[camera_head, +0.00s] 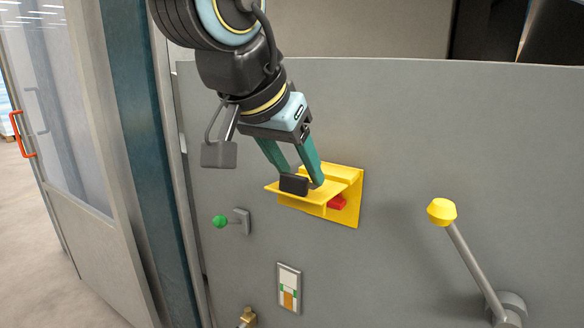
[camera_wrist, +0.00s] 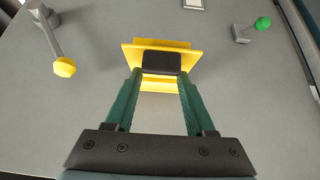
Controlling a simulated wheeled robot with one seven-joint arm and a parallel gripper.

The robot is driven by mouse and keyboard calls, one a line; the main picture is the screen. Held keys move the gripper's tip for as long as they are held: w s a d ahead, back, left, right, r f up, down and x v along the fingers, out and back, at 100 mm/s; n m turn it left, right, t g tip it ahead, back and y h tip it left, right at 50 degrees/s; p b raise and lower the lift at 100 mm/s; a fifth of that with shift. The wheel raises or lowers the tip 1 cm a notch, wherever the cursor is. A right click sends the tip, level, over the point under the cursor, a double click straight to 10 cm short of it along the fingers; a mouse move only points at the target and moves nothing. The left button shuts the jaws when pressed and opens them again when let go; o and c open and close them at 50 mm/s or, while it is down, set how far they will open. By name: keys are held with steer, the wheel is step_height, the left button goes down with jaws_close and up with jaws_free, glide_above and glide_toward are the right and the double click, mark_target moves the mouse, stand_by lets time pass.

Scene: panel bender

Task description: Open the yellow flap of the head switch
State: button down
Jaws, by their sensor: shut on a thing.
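The head switch is a yellow housing (camera_head: 347,210) on the grey panel, with a red part (camera_head: 337,202) showing beneath its flap. The yellow flap (camera_head: 277,187) sticks out from the panel, roughly level, in the head view. The flap also shows in the wrist view (camera_wrist: 131,56), running across behind the fingertips.
A green knob (camera_head: 220,222) sticks out left of the switch. A lever with a yellow knob (camera_head: 441,211) stands to the right. A small indicator plate (camera_head: 289,288) and a brass fitting (camera_head: 247,317) sit below. A glazed door with an orange handle (camera_head: 22,134) is at far left.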

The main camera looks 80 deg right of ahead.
steer(key=shift+f, duration=0.15)
steer(key=shift+c, duration=1.2)
jaws_free()
steer(key=shift+d, duration=0.1)
steer(key=p+v, duration=0.1)
steer(key=v, duration=1)
